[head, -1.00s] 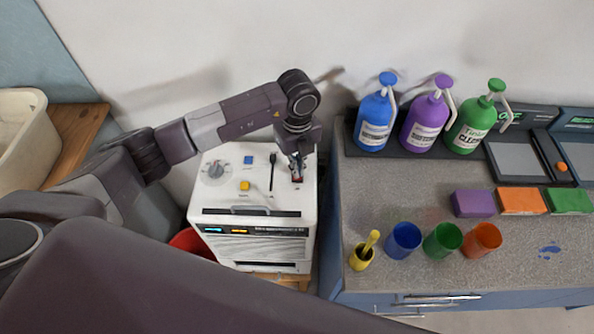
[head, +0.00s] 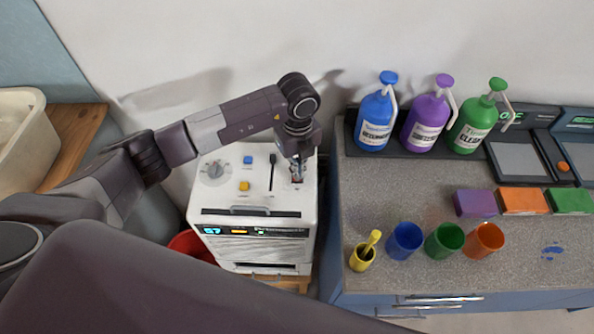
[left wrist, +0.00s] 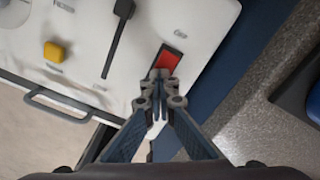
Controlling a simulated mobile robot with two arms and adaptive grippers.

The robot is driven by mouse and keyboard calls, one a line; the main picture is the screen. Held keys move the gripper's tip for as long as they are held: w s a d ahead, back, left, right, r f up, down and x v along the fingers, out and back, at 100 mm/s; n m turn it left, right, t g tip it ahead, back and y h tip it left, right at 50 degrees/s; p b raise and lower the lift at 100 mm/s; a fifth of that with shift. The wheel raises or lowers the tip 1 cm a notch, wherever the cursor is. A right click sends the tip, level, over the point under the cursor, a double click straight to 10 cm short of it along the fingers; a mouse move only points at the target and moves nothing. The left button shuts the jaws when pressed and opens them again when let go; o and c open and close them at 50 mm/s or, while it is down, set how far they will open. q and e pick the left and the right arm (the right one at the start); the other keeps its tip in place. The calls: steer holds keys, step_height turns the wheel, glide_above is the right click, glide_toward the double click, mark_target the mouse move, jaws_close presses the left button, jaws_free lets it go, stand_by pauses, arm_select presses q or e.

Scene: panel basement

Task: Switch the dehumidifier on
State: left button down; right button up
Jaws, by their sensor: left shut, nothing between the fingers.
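The dehumidifier (head: 225,205) is a white box at the centre left in the head view. Its top has a grey dial (head: 215,170), a blue button (head: 248,160), a yellow button (head: 244,186) and a black slider (head: 272,172). Its front display (head: 238,231) shows cyan and orange lights. A red rocker switch (left wrist: 171,60) in a dark frame shows in the left wrist view. My left gripper (head: 297,178) is shut and empty, its fingertips (left wrist: 158,78) at the near end of the switch. They overlap it in the picture; contact is unclear. My right gripper is not in view.
A grey counter (head: 400,190) stands right of the dehumidifier. It holds blue, purple and green pump bottles (head: 427,118), several cups (head: 444,241), coloured blocks (head: 523,201) and scales (head: 520,158). A red container (head: 190,243) is low at the left. A cream basin (head: 25,135) stands further left.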

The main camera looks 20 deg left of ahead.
arm_select(q)
steer(key=shift+a+r+p, duration=0.1)
steer(key=shift+r+p, duration=0.6)
steer(key=shift+r, duration=0.1)
steer(key=shift+r+p, duration=1.7)
steer(key=shift+r, duration=0.9)
